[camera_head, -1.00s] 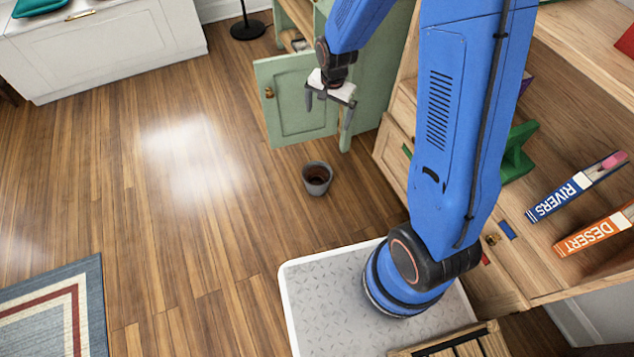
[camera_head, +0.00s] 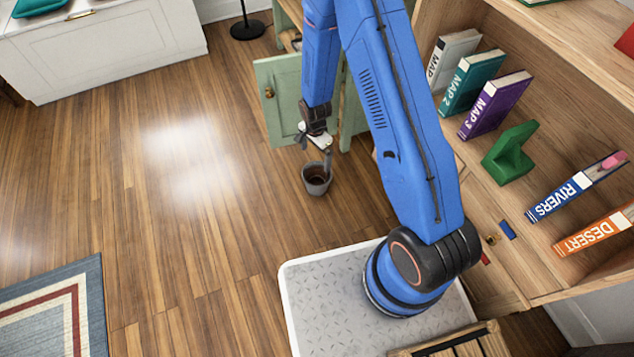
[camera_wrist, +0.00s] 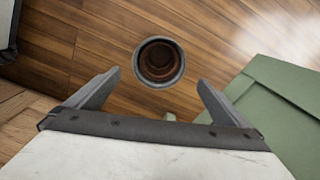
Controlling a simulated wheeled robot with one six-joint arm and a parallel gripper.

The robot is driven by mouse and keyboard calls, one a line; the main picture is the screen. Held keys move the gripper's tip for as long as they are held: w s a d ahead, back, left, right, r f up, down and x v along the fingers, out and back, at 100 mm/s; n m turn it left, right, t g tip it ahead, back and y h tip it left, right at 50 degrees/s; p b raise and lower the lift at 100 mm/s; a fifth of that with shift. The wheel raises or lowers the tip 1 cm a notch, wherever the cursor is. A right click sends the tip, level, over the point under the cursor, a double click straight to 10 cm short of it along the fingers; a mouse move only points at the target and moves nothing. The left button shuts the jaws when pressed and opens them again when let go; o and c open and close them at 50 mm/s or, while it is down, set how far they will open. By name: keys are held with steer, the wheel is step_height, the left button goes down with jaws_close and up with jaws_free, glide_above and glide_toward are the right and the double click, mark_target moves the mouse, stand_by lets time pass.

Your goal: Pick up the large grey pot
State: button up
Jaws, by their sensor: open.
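The grey pot (camera_head: 317,181) stands upright on the wooden floor, in front of the green cabinet. Its inside looks dark brown. In the wrist view the pot (camera_wrist: 159,62) shows from above, beyond the fingertips and roughly midway between them. My gripper (camera_head: 316,158) is just above the pot's far side in the head view, pointing down. In the wrist view my gripper (camera_wrist: 155,88) has its two fingers spread wide with nothing between them. I cannot tell the exact height of the fingertips over the rim.
A green cabinet with an open door (camera_head: 280,92) stands right behind the pot. A wooden bookshelf (camera_head: 470,185) with several books and a green bookend (camera_head: 511,153) is at the right. The floor (camera_head: 190,220) to the left is clear, up to a rug (camera_head: 60,305).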

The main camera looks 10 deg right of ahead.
steer(key=shift+w+d+f, duration=0.1)
steer(key=shift+d+f, duration=0.1)
steer(key=shift+f, duration=4.25)
steer(key=shift+w+d+f, duration=0.1)
steer(key=shift+d+f, duration=0.05)
steer(key=shift+f, duration=4.25)
steer(key=c, duration=0.7)
